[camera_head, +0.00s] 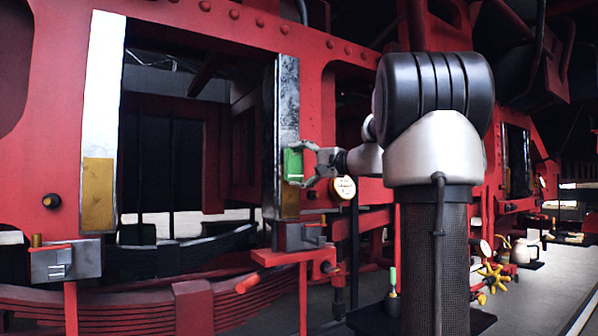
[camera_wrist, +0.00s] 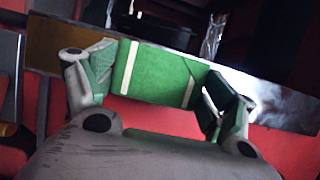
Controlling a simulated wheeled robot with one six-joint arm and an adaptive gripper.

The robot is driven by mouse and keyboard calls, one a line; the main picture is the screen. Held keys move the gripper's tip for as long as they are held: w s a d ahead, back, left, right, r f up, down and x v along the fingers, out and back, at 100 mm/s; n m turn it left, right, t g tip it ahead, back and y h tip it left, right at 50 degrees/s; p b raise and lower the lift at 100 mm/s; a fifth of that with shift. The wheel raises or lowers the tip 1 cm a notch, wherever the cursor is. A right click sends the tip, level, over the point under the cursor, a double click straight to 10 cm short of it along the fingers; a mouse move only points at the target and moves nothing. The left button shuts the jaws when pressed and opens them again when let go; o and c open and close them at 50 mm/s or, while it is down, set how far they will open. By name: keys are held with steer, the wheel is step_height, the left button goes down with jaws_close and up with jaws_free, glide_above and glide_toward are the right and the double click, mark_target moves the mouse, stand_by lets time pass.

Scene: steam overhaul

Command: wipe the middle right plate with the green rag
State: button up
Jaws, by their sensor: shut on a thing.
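My gripper (camera_head: 308,165) is shut on the green rag (camera_head: 292,164), a folded block with pale stripes. In the wrist view the rag (camera_wrist: 150,75) is held between both fingers of my gripper (camera_wrist: 160,88). A tall upright plate (camera_head: 288,95) on the red frame, taken as the middle right plate, is behind the rag. It is grey with dark smudges above and brass-coloured below. In the wrist view this plate (camera_wrist: 285,105) crosses behind the rag, brass at left, shiny and streaked at right. The rag lies over or against its lower middle; contact is unclear.
Another plate (camera_head: 103,80), bright above and brass below, stands at left. A further dark plate (camera_head: 517,160) stands far right. A round gauge (camera_head: 343,188) is just below my gripper. A grey block with a red handle (camera_head: 265,257) sits beneath the plate. A yellow handwheel (camera_head: 494,277) is lower right.

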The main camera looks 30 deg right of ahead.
mark_target(288, 218)
steer(key=shift+f, duration=7.8)
steer(key=shift+s+d, duration=0.1)
steer(key=shift+s, duration=2.85)
steer(key=shift+s, duration=0.1)
steer(key=shift+s, duration=1.4)
